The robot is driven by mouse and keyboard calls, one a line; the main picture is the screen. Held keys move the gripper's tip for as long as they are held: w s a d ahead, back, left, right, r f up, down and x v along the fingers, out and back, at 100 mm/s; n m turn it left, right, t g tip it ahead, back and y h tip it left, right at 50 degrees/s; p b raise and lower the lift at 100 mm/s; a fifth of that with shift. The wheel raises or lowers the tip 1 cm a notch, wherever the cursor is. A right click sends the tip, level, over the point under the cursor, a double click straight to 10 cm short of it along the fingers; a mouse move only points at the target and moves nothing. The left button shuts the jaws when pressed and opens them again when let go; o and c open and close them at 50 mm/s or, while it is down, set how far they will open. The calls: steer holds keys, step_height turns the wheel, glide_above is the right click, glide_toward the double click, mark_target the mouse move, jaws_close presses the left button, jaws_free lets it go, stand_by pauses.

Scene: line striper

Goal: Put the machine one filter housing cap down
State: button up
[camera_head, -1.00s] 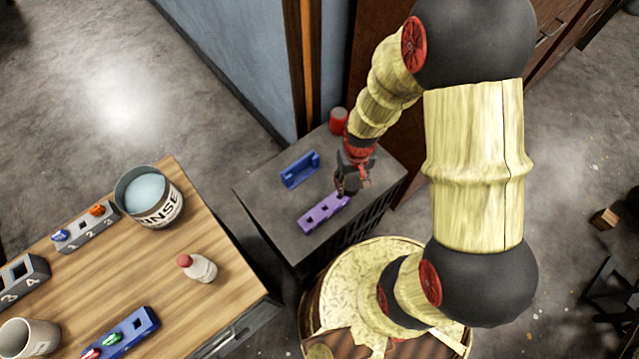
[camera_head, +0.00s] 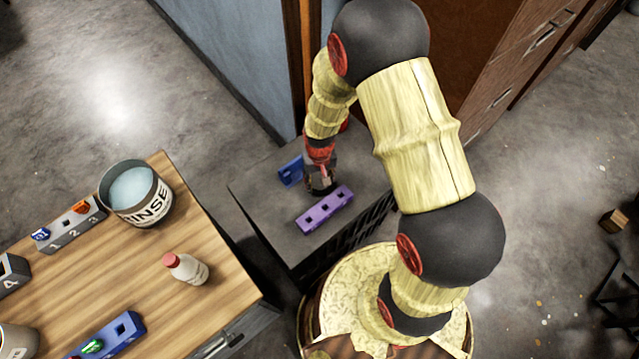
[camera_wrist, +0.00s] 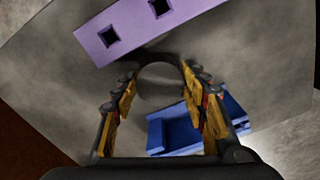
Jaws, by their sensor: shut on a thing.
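My gripper (camera_head: 320,187) is over the dark grey cabinet top (camera_head: 262,190), between a blue holder (camera_head: 290,171) and a purple block (camera_head: 325,210) with square holes. In the wrist view its fingers are shut on a round dark grey piece (camera_wrist: 160,80), which I take to be the filter housing cap. The cap's grey blends with the surface, so I cannot tell whether it touches the top. In the wrist view the purple block (camera_wrist: 135,27) lies beyond the fingertips, and the blue holder (camera_wrist: 172,133) is partly hidden behind the right finger.
A wooden table at left (camera_head: 215,260) carries a RINSE bucket (camera_head: 140,205), a red-capped bottle (camera_head: 188,268), a grey numbered rack (camera_head: 68,232) and a blue rack (camera_head: 122,330). A blue wall and wooden cabinets stand behind. The left part of the grey top is clear.

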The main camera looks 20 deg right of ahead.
steer(key=shift+f, duration=0.3)
steer(key=shift+f, duration=0.15)
steer(key=o, duration=1.3)
